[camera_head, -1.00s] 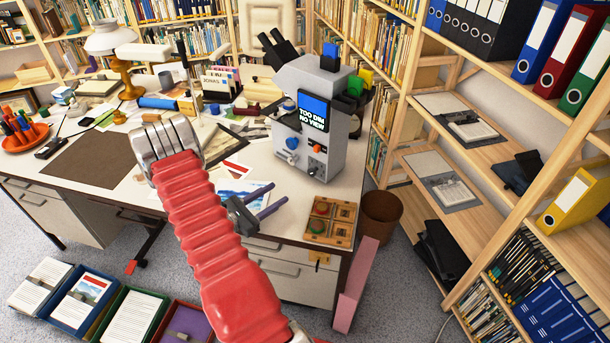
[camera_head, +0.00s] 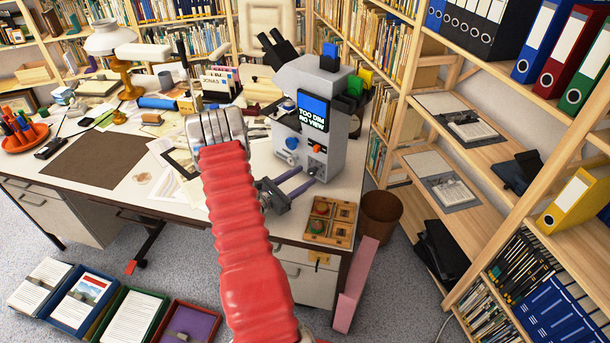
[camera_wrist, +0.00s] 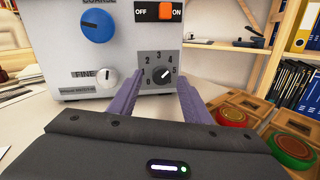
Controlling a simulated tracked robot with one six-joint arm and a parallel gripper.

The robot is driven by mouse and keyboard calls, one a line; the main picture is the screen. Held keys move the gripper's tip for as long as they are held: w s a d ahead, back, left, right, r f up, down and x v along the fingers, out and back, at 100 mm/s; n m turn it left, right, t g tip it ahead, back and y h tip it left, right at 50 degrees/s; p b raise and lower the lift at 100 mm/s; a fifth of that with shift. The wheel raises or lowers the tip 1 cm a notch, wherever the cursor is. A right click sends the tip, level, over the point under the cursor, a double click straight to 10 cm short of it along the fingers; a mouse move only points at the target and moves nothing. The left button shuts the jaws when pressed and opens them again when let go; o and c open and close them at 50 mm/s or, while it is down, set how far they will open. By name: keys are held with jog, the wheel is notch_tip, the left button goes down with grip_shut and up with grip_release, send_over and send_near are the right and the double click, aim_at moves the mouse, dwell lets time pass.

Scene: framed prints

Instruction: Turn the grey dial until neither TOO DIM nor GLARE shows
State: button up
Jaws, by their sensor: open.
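The grey microscope body (camera_head: 325,112) stands on the desk, its screen (camera_head: 313,111) reading TOO DIM NO VIEW. Low on its front, the dark grey dial (camera_wrist: 162,75) sits on a grey plate numbered 0 to 5. Its white mark points up and right, toward the 4–5 side. My gripper (camera_wrist: 159,84) is open, its two purple fingers pointing at the panel on either side of the dial in the wrist view. I cannot tell whether the tips touch the panel. In the head view my gripper (camera_head: 305,176) is at the microscope's lower front.
A blue COARSE knob (camera_wrist: 97,25), a white FINE knob (camera_wrist: 106,78) and an orange ON/OFF switch (camera_wrist: 166,11) share the panel. A wooden tray (camera_head: 343,211) with round red and green pieces lies close right of my gripper. A brown bin (camera_head: 381,213) stands beyond the desk edge.

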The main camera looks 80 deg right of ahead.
jog(key=shift+x, duration=0.75)
jog(key=shift+c, duration=0.2)
jog(key=c, duration=0.9)
jog(key=shift+w+d, duration=0.1)
jog(key=shift+d, duration=0.3)
jog(key=shift+c, duration=0.4)
jog(key=shift+a, duration=0.35)
jog(key=shift+r, duration=0.1)
